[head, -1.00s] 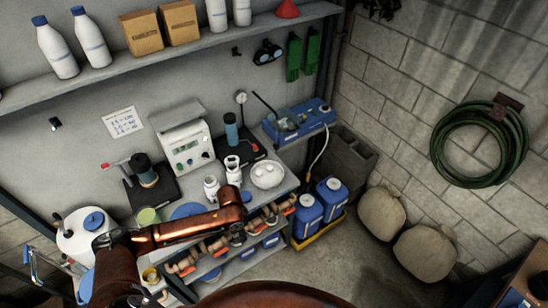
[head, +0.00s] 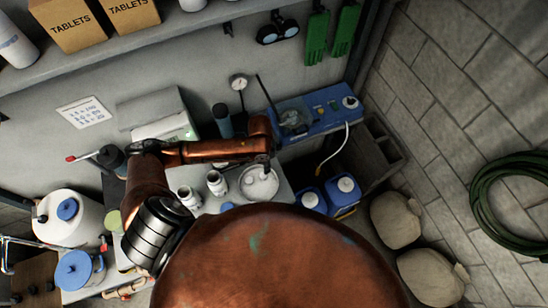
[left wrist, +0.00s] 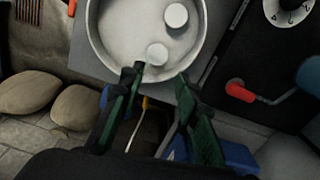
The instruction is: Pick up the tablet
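Two white, round tablets lie in a shallow pale dish (left wrist: 101,39) in the left wrist view: one (left wrist: 176,16) farther in and one (left wrist: 157,54) near the rim. The dish (head: 273,190) stands on the bench in the head view, partly covered by my left arm's end. My left gripper (left wrist: 161,74) is open, with its dark green fingers apart and nothing seen between them. Its tips appear at the dish's rim, either side of the nearer tablet; their height above it is unclear. My right gripper is in neither view.
Two white jars (head: 217,183) stand left of the dish. A blue bath device (head: 318,119) is behind it, and a scale (head: 165,128) sits at the back left. Blue canisters (head: 343,193) stand low on the right. A red-tipped lever (left wrist: 240,91) is near the dish.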

